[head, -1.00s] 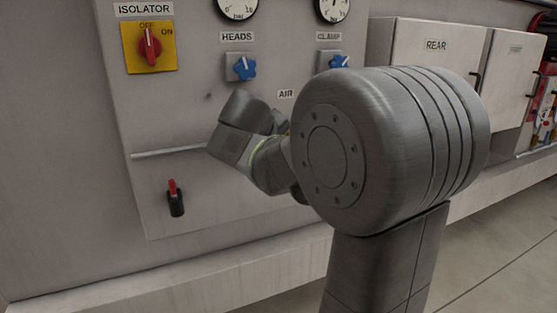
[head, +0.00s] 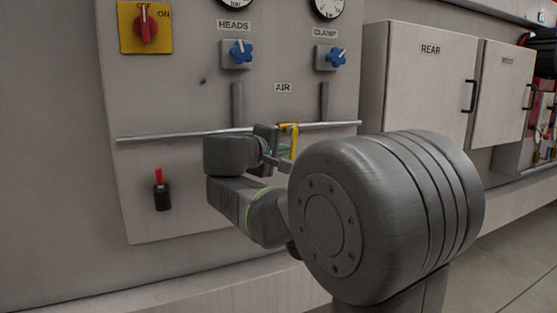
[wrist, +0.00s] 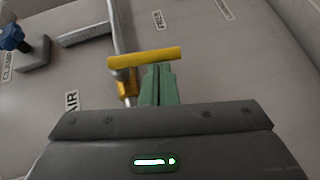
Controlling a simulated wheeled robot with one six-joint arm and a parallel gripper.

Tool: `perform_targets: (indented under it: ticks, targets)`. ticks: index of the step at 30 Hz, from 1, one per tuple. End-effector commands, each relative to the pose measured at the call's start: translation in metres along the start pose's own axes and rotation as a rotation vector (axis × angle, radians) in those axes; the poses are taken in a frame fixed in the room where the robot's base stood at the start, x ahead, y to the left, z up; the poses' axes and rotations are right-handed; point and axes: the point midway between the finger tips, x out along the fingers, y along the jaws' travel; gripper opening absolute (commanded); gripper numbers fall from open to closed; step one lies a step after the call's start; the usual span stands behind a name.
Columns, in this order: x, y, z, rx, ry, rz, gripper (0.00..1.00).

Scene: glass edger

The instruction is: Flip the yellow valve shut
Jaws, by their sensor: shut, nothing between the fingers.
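The yellow valve handle (head: 294,141) sits on the pipe under the AIR label and hangs down from it in the head view. In the wrist view the handle (wrist: 150,57) lies across the picture, roughly square to the pipe, over a brass-coloured valve body (wrist: 126,82). My gripper (wrist: 158,71) has its green fingers together with nothing between them. The fingertips are right beside the handle, near its middle to free end; I cannot tell if they touch it. In the head view my gripper (head: 282,156) is partly hidden behind my arm.
The grey pipe (head: 175,135) runs across the panel. Above are blue knobs (head: 237,53) and a red isolator switch (head: 145,24). A red-tipped toggle (head: 161,190) is at lower left. The REAR cabinet (head: 425,90) stands at right.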

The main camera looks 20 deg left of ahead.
Motion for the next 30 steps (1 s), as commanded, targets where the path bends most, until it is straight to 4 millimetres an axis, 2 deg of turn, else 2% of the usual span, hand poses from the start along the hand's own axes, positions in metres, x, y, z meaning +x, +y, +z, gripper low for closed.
perform_targets:
  ticks: [30]
  targets:
    - [0.007, -0.0046, 0.0045, 0.001, -0.002, -0.003, 0.0]
